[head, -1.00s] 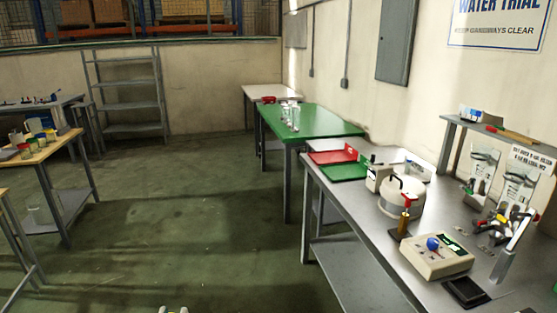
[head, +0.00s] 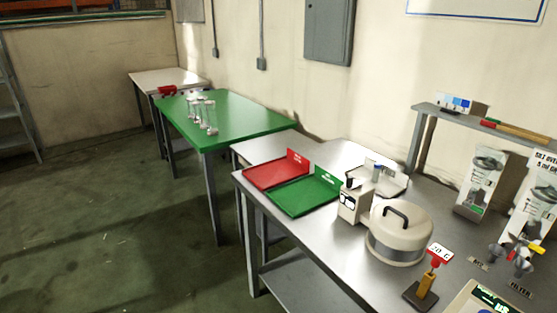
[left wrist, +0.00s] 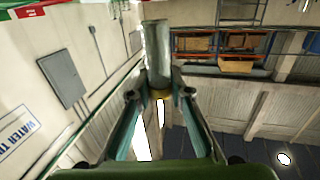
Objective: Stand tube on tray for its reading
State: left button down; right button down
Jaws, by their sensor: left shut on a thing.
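In the left wrist view, my left gripper (left wrist: 158,94) is shut on a grey, shiny tube (left wrist: 157,48), which sticks out beyond the fingertips. Neither gripper shows in the head view. A red tray (head: 270,177) and a green tray (head: 304,198) lie side by side on the grey bench, each with an upright label plate at its back. Both trays look empty. The print on the plates is too small to read.
The grey bench (head: 300,237) also bears a round lidded pot (head: 398,232), a white device (head: 354,201) and a "20 G" sign stand (head: 427,286). Behind is a green table (head: 245,122) with several clear tubes (head: 206,112). The floor at left is clear.

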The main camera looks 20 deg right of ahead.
aim_at(261, 174)
jog(key=i+j+z, duration=0.15)
jog(key=i+z, duration=0.3)
jog(key=i+j+z, duration=0.25)
jog(key=z, duration=0.2)
jog(key=i+j+z, duration=0.65)
jog(key=j+z, duration=0.2)
jog(key=i+j+z, duration=0.1)
jog(key=j, duration=0.15)
jog(key=j+z, duration=0.1)
jog(key=i+j, duration=0.05)
jog(key=j, duration=0.05)
